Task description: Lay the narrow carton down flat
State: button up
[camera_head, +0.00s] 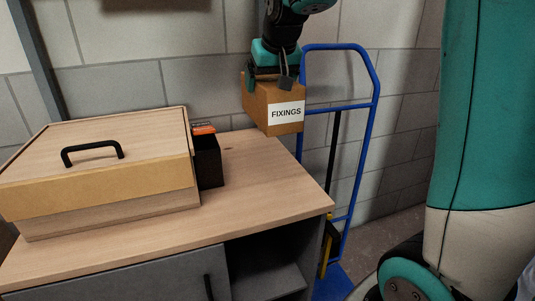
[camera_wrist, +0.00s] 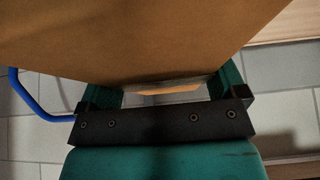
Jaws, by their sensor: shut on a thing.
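The narrow carton (camera_head: 257,107) is brown cardboard with a white "FIXINGS" label on one side. My gripper (camera_head: 268,80) is shut on the carton's upper part from above, with one finger on each side. In the wrist view the carton (camera_wrist: 150,40) fills the upper middle, between the fingers of my gripper (camera_wrist: 167,88). Its far sides and bottom are hidden.
A large wooden box (camera_head: 100,215) with a black-handled lid (camera_head: 45,170) covers the worktop's left side. A black holder (camera_head: 208,160) with something orange in it stands beside it. The worktop's right front is clear. A blue hand truck (camera_head: 358,180) stands just right of the cabinet.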

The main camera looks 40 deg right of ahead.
notch_tip(320, 180, down, 17)
jog(key=shift+f+b, duration=0.1)
jog(key=shift+b, duration=0.75)
jog(key=o, duration=1)
jog(key=shift+o, duration=0.2)
